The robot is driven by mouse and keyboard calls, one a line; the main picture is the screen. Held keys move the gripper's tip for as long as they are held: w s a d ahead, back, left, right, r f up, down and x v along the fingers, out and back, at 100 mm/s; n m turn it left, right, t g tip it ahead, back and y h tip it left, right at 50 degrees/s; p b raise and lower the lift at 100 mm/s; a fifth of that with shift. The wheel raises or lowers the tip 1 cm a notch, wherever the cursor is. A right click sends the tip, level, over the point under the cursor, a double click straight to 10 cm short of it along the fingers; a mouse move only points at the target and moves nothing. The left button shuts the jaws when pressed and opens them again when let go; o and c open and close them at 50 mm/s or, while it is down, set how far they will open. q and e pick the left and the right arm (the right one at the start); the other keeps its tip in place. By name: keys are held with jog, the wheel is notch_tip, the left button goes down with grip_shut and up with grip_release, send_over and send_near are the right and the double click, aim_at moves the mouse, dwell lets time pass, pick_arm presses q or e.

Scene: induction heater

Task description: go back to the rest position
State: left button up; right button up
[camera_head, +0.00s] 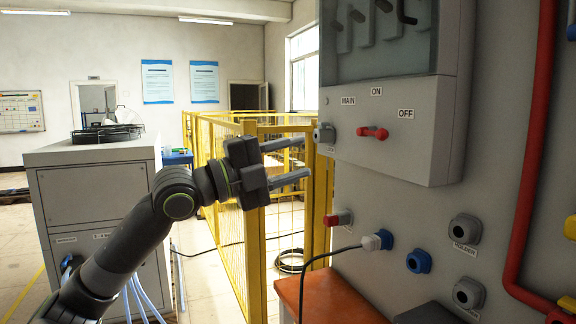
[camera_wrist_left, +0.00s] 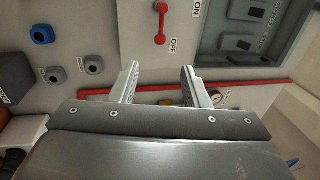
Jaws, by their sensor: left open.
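My left gripper (camera_head: 290,161) is open and empty in the head view. Its two fingers point right, toward the grey electrical panel (camera_head: 400,215), with a gap before the panel face. In the left wrist view my left gripper (camera_wrist_left: 160,80) shows its fingers spread with nothing between them. The red main switch handle (camera_head: 373,133) sits on the panel below the ON label and left of the OFF label. It also shows in the left wrist view (camera_wrist_left: 160,24), beyond the fingertips and apart from them. My right gripper is not in view.
A red pipe (camera_head: 530,160) runs down the panel's right side. A black cable (camera_head: 322,257) leads to a plug (camera_head: 377,241) in the panel. An orange surface (camera_head: 330,298) lies below. A yellow mesh fence (camera_head: 258,240) and a grey cabinet (camera_head: 95,200) stand behind my left arm.

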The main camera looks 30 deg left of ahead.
pick_arm(q)
jog(key=shift+s+a+f, duration=0.1)
jog(key=shift+s+a, duration=0.05)
jog(key=shift+s, duration=0.15)
dwell(0.4)
